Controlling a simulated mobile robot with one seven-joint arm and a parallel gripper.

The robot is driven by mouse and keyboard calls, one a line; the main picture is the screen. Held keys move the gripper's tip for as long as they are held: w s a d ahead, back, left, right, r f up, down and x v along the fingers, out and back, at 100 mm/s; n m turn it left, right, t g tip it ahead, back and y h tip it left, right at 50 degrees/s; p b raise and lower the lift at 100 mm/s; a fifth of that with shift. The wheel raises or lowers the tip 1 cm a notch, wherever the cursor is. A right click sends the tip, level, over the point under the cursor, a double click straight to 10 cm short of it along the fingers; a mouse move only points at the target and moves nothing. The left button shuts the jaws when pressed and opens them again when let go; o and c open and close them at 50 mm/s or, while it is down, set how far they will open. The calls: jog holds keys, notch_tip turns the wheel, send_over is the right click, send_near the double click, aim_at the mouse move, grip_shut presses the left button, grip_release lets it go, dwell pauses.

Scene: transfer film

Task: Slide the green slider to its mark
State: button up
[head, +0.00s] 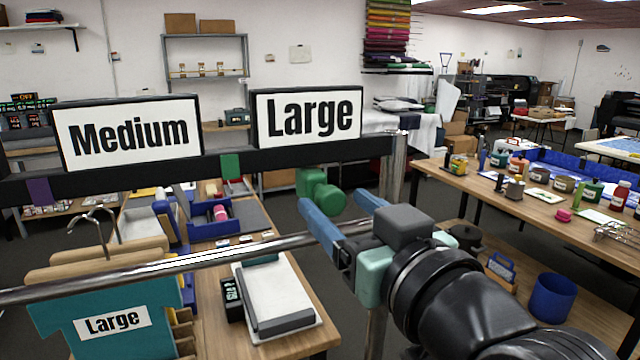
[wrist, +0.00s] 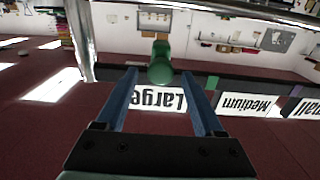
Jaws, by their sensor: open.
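The green slider (head: 327,197) is a block with a round knob below the dark rail, under the "Large" sign (head: 307,117). A green mark (head: 230,167) is on the rail, left of the slider. In the wrist view the slider knob (wrist: 160,70) shows at the fingertips, in line with the gap, and the green mark (wrist: 212,82) is right of it. My gripper (head: 333,202) is open, its blue fingers pointing at the knob. I cannot tell how far the knob reaches between them; no grip shows.
A purple mark (head: 40,191) is further left on the rail, below the "Medium" sign (head: 133,131). A shiny metal bar (head: 170,262) crosses in front, with a hanging teal shirt (head: 105,310) at left. A metal post (head: 393,180) stands right of the slider.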

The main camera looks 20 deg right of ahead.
aim_at(318, 191)
jog(key=shift+w+a, duration=0.1)
jog(key=shift+w, duration=1.35)
jog(key=shift+c, duration=0.3)
grip_shut()
